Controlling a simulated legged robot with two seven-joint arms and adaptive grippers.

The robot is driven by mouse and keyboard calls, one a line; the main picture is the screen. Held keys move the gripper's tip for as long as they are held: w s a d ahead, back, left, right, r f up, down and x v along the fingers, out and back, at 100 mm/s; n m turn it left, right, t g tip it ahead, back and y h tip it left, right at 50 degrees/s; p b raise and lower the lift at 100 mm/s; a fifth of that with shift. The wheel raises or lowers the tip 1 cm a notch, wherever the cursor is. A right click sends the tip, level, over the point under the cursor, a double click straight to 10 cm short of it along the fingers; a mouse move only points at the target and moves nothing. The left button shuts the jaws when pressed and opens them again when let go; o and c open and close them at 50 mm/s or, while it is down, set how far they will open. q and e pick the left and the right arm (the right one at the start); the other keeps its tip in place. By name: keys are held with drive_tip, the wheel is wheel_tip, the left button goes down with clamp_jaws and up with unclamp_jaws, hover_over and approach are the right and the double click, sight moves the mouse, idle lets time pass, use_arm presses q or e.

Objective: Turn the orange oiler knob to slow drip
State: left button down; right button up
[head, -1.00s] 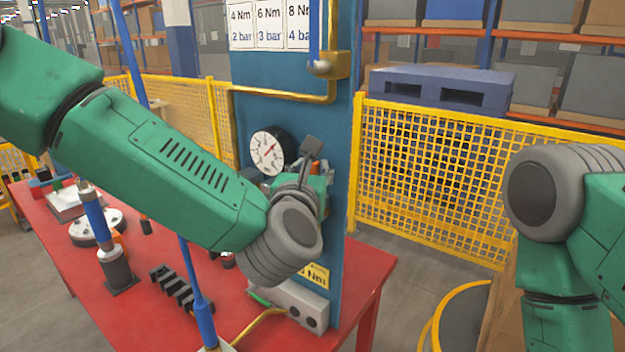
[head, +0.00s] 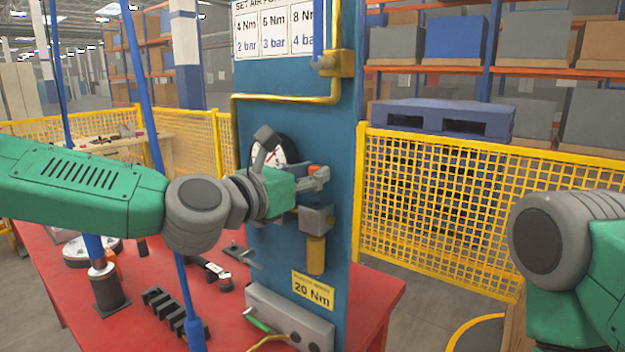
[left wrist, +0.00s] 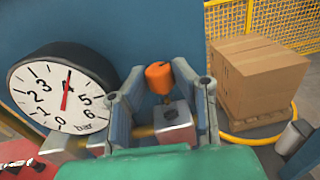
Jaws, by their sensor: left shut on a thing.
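The orange oiler knob (head: 314,170) is on the blue panel, above a grey block (head: 317,217) and an amber cup (head: 316,255). In the left wrist view the knob (left wrist: 158,76) stands between the two fingers, on a small stem over the grey block (left wrist: 174,122). My left gripper (head: 317,178) reaches in from the left and is shut on the knob. In the left wrist view its grey fingers (left wrist: 163,88) flank the knob; the exact contact is hard to see. My right arm shows at the right edge, but its gripper is out of view.
A round gauge (left wrist: 62,88) sits close left of the fingers; my left arm partly covers it in the head view. The blue panel (head: 300,125) stands on a red table (head: 365,300) holding several tools. A yellow mesh fence (head: 440,200) stands behind.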

idle(0.3)
use_arm(q)
drive_tip(key=c, duration=1.6)
unclamp_jaws()
drive_tip(key=shift+a, duration=0.1)
drive_tip(key=v, duration=1.2)
drive_tip(key=shift+f, duration=0.1)
